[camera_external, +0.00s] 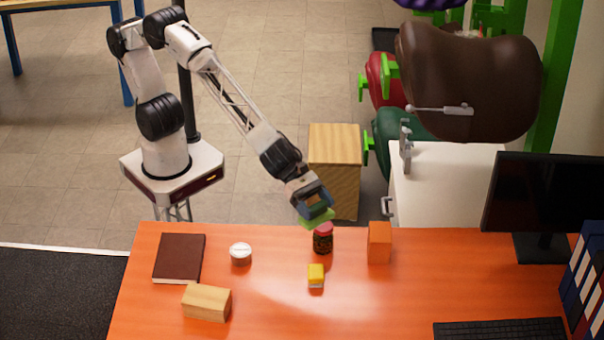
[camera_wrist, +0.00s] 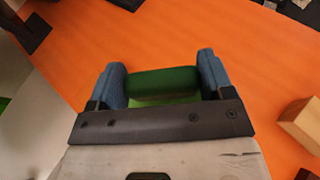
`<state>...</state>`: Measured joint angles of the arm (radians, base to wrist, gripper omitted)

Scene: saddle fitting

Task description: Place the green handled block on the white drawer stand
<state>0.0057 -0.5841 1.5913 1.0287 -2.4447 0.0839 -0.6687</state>
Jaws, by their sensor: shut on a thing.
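The green handled block (camera_external: 317,218) is in my gripper (camera_external: 312,200), above the back edge of the orange table, close to the red-lidded jar in the picture. In the wrist view, the green block (camera_wrist: 163,84) sits between the two blue fingers of my gripper (camera_wrist: 163,80), which are shut on it. Its underside is hidden there. The white drawer stand (camera_external: 440,190) is behind the table to the right of my gripper, with a handle at its left side. The block is apart from the stand.
The orange table (camera_external: 270,310) holds a red-lidded jar (camera_external: 323,238), an orange box (camera_external: 379,243), a yellow item (camera_external: 316,275), a white-lidded tub (camera_external: 240,254), a wooden block (camera_external: 207,303) and a brown book (camera_external: 180,258). A brown saddle (camera_external: 470,80) overhangs the stand. A monitor (camera_external: 550,195) stands at right.

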